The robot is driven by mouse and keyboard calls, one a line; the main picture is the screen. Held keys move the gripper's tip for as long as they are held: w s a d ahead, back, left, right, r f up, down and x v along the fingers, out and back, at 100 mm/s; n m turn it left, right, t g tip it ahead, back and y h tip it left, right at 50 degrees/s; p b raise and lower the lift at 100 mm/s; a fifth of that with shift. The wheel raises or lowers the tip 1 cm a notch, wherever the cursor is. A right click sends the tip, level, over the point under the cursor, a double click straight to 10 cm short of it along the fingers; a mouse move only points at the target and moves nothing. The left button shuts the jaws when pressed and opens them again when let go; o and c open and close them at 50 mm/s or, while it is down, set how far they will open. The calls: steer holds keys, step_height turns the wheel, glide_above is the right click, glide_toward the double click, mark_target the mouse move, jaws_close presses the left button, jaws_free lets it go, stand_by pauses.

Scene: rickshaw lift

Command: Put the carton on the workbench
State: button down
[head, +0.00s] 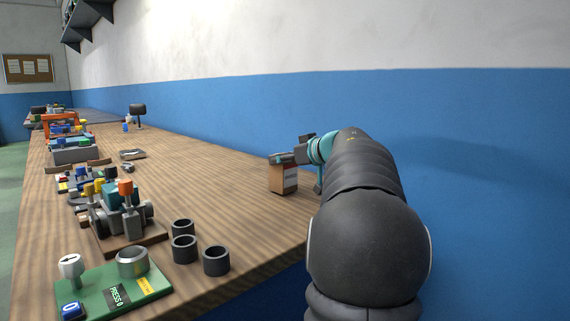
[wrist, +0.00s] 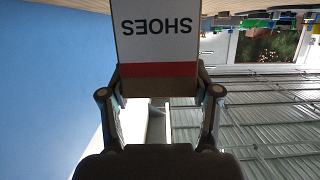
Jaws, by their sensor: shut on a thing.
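The carton (head: 284,179) is a small brown box with a white label. In the head view it is upright at the workbench's right side, near the blue wall; I cannot tell whether its base touches the top. My gripper (head: 272,158) is at the carton's upper part, with my arm reaching in from the right. In the wrist view the carton (wrist: 157,40) shows a white face with "SHOES" upside down and a red band. My gripper (wrist: 160,88) is shut on it, a finger on each side. The wooden workbench (head: 215,165) runs away to the back left.
A green board (head: 115,285), several dark cups (head: 184,249) and a machine-like assembly (head: 118,212) stand along the workbench's left and front side. More equipment (head: 74,150) stands farther back. The bench top left of the carton is clear. The blue wall (head: 460,180) borders the right.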

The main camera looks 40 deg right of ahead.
steer(key=shift+f, duration=0.2)
steer(key=shift+c, duration=1.2)
jaws_free()
steer(key=shift+f, duration=0.1)
steer(key=p+v, duration=0.1)
steer(key=v, duration=1.1)
